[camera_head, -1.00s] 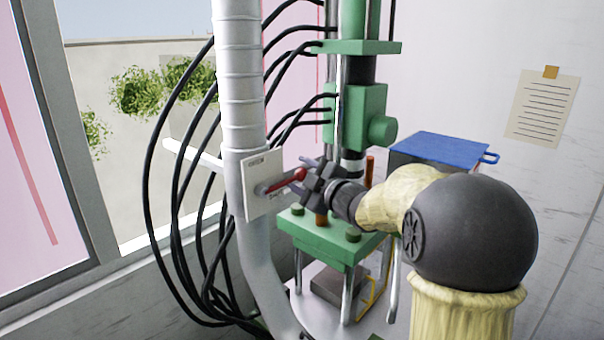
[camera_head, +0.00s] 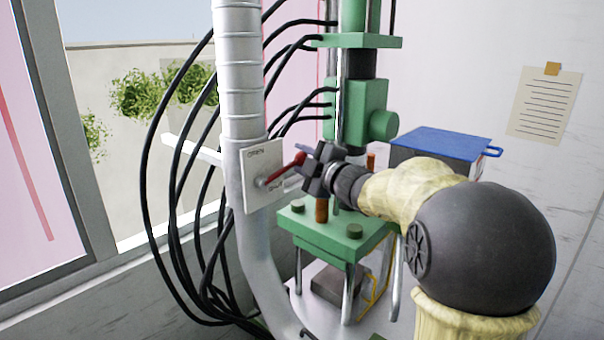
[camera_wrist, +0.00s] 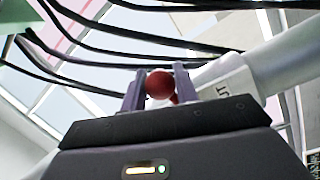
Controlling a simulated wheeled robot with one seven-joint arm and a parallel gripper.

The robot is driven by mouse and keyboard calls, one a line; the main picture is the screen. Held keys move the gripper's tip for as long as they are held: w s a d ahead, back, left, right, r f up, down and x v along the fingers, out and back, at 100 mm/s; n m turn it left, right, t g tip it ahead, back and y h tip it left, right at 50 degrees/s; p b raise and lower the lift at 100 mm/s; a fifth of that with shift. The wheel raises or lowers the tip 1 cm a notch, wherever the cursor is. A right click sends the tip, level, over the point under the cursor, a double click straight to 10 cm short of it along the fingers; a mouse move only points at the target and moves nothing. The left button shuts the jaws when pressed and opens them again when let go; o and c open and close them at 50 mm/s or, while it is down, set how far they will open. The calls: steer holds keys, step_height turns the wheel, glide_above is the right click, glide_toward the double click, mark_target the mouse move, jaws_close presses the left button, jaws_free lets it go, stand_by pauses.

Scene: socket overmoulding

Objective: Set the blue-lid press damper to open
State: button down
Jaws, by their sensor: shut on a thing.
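The damper's red lever (camera_head: 287,170) is pivoted on a white plate (camera_head: 263,176) fixed to the grey duct. The plate reads OPEN at its top and has partly hidden lettering near its bottom. The lever points right and up from its pivot. My gripper (camera_head: 303,160) is shut on the lever's red knob end. In the wrist view the red knob (camera_wrist: 160,85) sits between my two fingers. The blue-lid press (camera_head: 358,110) has a green frame behind my arm. The blue lid (camera_head: 440,144) tops a dark box behind my forearm.
The grey duct (camera_head: 240,90) rises in front of the press and curves down to the right. Several black hoses (camera_head: 160,130) loop at its left. A window is at the left. A paper note (camera_head: 544,104) hangs on the right wall.

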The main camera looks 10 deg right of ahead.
mark_target(295, 160)
steer(key=b, duration=0.1)
steer(key=r+n, duration=0.1)
steer(key=r+n+b, duration=0.1)
steer(key=shift+s+a+y+b, duration=0.25)
steer(key=shift+a+y+b, duration=0.05)
steer(key=shift+b, duration=0.05)
steer(key=shift+s+a+r+n+t+b, duration=0.2)
steer(key=shift+a+r+n+b, duration=0.1)
steer(key=shift+r+n+b, duration=0.55)
steer(key=shift+s+a+r+n+t+b, duration=0.1)
steer(key=shift+s+a+r+n+b, duration=0.15)
steer(key=shift+r+n+b, duration=0.5)
steer(key=shift+f+p, duration=0.1)
steer(key=shift+p, duration=0.2)
steer(key=c, duration=1.1)
jaws_free()
